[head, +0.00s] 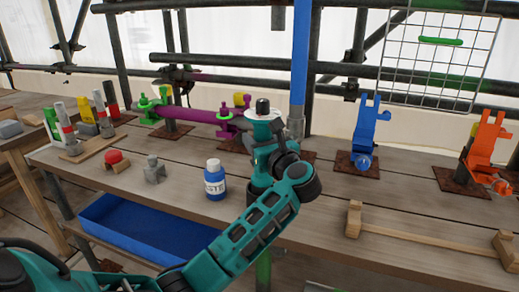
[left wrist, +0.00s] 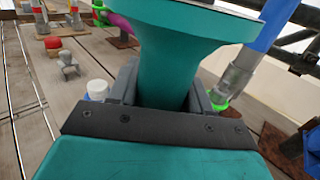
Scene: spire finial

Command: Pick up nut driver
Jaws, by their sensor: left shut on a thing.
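My left gripper (head: 262,150) is shut on a teal, flared thing, which I take to be the nut driver (head: 263,118). My right gripper is not in view.
A blue post (head: 300,60) rises just behind. Blue (head: 364,135) and orange (head: 487,150) fixtures stand right; a wooden cradle (head: 430,238) lies at front right. A blue bin (head: 135,228) sits below.

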